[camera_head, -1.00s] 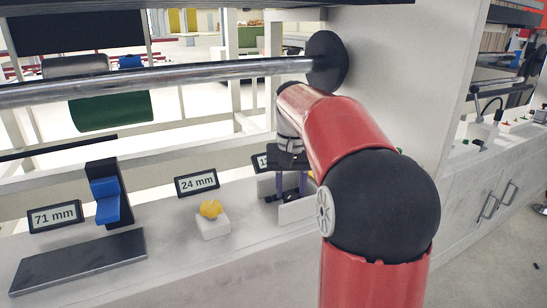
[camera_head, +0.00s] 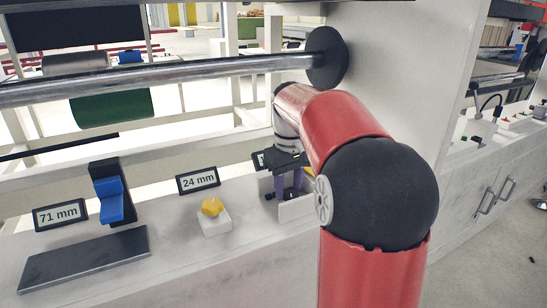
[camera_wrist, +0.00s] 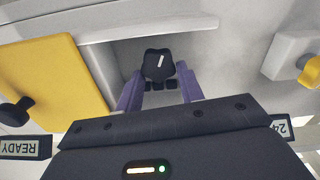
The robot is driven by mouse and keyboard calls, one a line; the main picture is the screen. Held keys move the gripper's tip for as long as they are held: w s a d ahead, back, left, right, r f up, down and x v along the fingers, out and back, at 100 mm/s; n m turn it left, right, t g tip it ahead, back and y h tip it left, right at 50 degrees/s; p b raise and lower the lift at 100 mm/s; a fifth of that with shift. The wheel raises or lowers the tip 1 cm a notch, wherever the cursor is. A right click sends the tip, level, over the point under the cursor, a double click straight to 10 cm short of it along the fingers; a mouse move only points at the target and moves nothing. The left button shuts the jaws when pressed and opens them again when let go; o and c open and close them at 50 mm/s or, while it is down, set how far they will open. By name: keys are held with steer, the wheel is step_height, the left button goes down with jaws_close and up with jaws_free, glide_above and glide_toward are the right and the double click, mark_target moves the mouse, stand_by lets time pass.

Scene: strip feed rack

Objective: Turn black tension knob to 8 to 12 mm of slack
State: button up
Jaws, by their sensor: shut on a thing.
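The black knob (camera_wrist: 160,64) with a white pointer line shows between my fingertips in the wrist view. It sits in a shallow grey-white recess. My gripper (camera_head: 287,190) has purple fingers pointing down over it. In the wrist view, my gripper (camera_wrist: 160,88) is shut on the knob, one finger on each side. In the head view the knob is mostly hidden by the fingers and my arm. The readout (camera_head: 259,160) behind my gripper is mostly covered, so its value cannot be read.
A yellow knob (camera_head: 212,207) on a white block stands left of my gripper, below a "24 mm" display (camera_head: 198,180). Further left are a "71 mm" display (camera_head: 60,214) and a blue lever (camera_head: 112,200). A yellow panel (camera_wrist: 50,75) and a "READY" sign (camera_wrist: 24,147) lie beside the recess.

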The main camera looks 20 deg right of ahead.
stand_by(0.6)
steer(key=o, duration=0.6)
steer(key=shift+r+p, duration=0.95)
steer(key=shift+r, duration=2.05)
steer(key=shift+o, duration=1.4)
